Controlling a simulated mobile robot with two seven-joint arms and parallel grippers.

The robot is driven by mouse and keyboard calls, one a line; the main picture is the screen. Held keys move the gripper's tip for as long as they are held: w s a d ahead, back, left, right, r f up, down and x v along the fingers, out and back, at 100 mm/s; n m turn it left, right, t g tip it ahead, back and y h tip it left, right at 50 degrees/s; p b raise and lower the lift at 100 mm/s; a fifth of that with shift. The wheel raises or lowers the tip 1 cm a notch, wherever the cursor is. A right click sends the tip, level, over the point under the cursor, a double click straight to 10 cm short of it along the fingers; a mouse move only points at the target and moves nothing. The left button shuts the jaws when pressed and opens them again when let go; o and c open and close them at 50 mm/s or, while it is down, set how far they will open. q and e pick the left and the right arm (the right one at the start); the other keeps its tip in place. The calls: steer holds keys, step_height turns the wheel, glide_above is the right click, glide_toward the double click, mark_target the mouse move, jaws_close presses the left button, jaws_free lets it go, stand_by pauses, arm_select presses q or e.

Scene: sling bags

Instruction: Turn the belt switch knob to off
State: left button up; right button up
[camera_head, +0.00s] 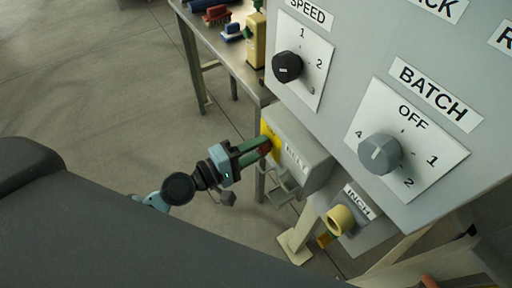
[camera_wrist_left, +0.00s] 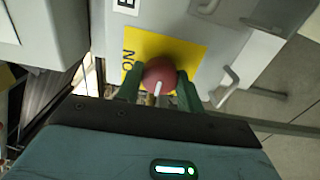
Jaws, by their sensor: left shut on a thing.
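The belt switch knob (camera_wrist_left: 160,72) is a round red knob with a short white mark, on a yellow plate (camera_wrist_left: 188,52). The word ON shows on the plate to the left of the knob; the OFF label is not visible. In the head view the plate (camera_head: 265,130) is on the side of a grey box (camera_head: 300,138) marked BELT, and the knob (camera_head: 265,148) is mostly hidden by my fingers. My left gripper (camera_wrist_left: 158,88) has its green fingers on either side of the knob, shut on it; it also shows in the head view (camera_head: 257,151). My right gripper is not in view.
A grey panel with a black SPEED knob (camera_head: 287,66) and a grey BATCH knob (camera_head: 380,153) stands above right. A yellow INCH button (camera_head: 340,220) is below the box. A metal handle (camera_wrist_left: 228,78) is beside the plate. A table (camera_head: 188,12) with brushes stands behind.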

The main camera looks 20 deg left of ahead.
arm_select(q)
steer(key=o, duration=1)
steer(key=b+v, duration=0.3)
steer(key=v, duration=0.4)
steer(key=shift+s+a+b, duration=0.25)
steer(key=shift+s+b, duration=0.05)
steer(key=shift+s, duration=0.05)
